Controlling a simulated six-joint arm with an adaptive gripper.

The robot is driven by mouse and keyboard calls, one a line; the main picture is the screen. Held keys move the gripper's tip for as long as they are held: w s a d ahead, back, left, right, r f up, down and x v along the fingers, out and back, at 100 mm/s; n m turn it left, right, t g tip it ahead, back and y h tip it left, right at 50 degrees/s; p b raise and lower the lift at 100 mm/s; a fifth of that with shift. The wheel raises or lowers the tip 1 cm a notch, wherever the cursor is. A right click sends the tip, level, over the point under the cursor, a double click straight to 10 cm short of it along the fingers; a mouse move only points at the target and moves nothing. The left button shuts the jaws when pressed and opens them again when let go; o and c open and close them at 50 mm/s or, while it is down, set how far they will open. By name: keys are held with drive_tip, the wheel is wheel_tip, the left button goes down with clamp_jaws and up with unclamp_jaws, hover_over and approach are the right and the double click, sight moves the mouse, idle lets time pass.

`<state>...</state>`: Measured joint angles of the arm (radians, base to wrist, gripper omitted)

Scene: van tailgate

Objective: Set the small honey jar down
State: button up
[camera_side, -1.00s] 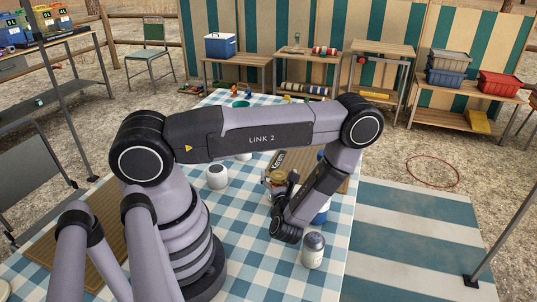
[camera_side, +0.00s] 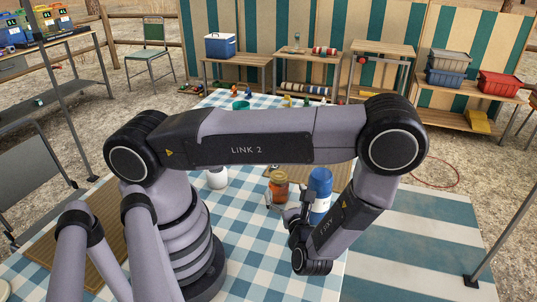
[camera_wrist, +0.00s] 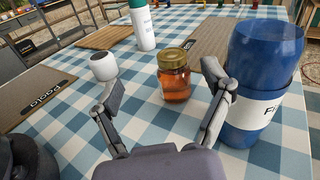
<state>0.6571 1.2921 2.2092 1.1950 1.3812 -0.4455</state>
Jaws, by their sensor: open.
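The small honey jar (camera_wrist: 174,77), amber glass with a gold lid, stands upright on the blue and white checked cloth. It also shows in the side view (camera_side: 278,186), left of the blue bottle. My gripper (camera_wrist: 163,88) is open and empty. In the wrist view its two fingers are spread to either side, with the jar beyond and between them, apart from both. In the side view my gripper (camera_side: 287,203) is low over the table, on the near side of the jar.
A blue bottle (camera_wrist: 262,85) with a white label stands close by the right finger. A white round-topped item (camera_wrist: 103,66) is behind the left finger. A white bottle with a green cap (camera_wrist: 142,28) stands farther back. Brown mats lie left (camera_wrist: 30,98) and behind (camera_wrist: 215,38).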

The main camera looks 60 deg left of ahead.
drive_tip(key=s+r+n+h, duration=0.4)
drive_tip(key=r+n+h, duration=0.1)
drive_tip(key=r, duration=0.5)
drive_tip(key=s+d+r+n+t+h, duration=0.1)
drive_tip(key=s+r+n+h, duration=0.3)
drive_tip(key=r+n+h, duration=0.2)
drive_tip(key=s+r+n+h, duration=0.3)
drive_tip(key=r+n+h, duration=0.2)
drive_tip(key=r, duration=0.9)
drive_tip(key=n, duration=0.3)
drive_tip(key=shift+s+d+r+h, duration=0.3)
drive_tip(key=shift+s+r+h, duration=0.05)
drive_tip(key=shift+s+h, duration=0.05)
